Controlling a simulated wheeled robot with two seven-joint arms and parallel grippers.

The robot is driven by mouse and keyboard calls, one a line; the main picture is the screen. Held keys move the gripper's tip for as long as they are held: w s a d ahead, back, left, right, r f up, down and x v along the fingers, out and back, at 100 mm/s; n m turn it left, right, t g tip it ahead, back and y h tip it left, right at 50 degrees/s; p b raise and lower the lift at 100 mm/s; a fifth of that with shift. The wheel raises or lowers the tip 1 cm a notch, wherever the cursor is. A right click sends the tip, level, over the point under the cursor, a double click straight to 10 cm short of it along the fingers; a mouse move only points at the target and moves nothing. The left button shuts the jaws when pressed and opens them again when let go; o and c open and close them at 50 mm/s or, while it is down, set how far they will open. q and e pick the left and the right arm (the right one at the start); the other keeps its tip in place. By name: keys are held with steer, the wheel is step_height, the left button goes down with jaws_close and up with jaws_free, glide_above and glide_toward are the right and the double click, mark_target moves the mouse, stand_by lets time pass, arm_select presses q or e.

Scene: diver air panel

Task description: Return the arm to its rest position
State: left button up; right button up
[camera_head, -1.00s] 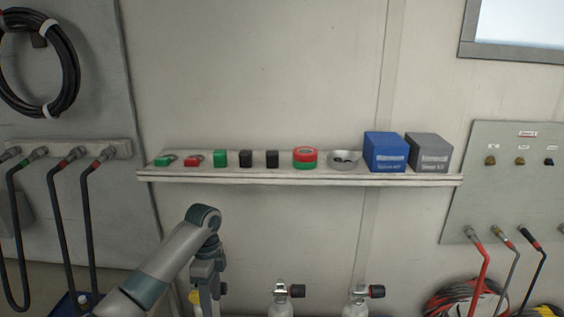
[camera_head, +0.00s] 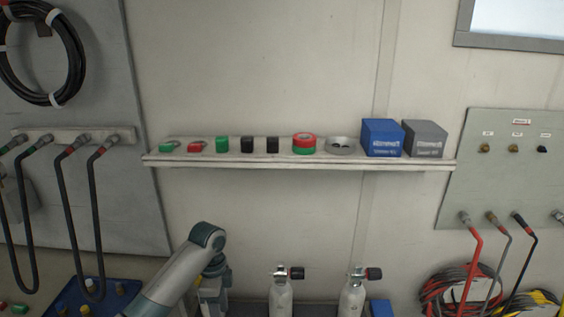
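My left arm (camera_head: 188,268) comes in from the bottom left, bends at a grey-and-teal joint, and points down. The hand part of my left gripper (camera_head: 213,297) is at the bottom edge, below the wall shelf and left of the air cylinders. Its fingertips are not clearly visible, so I cannot tell whether it is open or holds anything. My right arm and gripper are not in view.
A wall shelf (camera_head: 300,163) holds small tags and blocks, tape rolls, a round dish (camera_head: 342,146), a blue box (camera_head: 382,138) and a grey box (camera_head: 424,139). Two cylinders (camera_head: 281,296) stand below. Hose panels flank both sides. A blue tray (camera_head: 98,300) is lower left.

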arm_select(q)
steer(key=s+d+f+n+t+h, duration=0.1)
steer(key=s+d+f+n, duration=0.1)
steer(key=s+f+n, duration=0.5)
steer(key=s+d+f+t+h, duration=0.1)
steer(key=s+f, duration=0.3)
steer(key=s, duration=0.7)
steer(key=s+a+r+n+t+y, duration=0.1)
steer(key=s+a+r+n+t, duration=0.1)
steer(key=s+a+n, duration=0.5)
steer(key=s+a+r+n+t+y, duration=0.1)
steer(key=s+a+r+n, duration=0.1)
steer(key=s, duration=1)
step_height(320, 180, down, 35)
steer(key=s+g+b, duration=0.1)
steer(key=b, duration=0.6)
steer(key=s+a+f+b, duration=0.1)
steer(key=s+f+b, duration=0.1)
steer(key=s+f, duration=0.7)
steer(key=s+a+f+g+b, duration=0.1)
steer(key=s+a+f+b, duration=0.1)
steer(key=s+f, duration=0.7)
step_height(320, 180, down, 5)
steer(key=shift+f+b, duration=0.15)
steer(key=shift+b, duration=0.5)
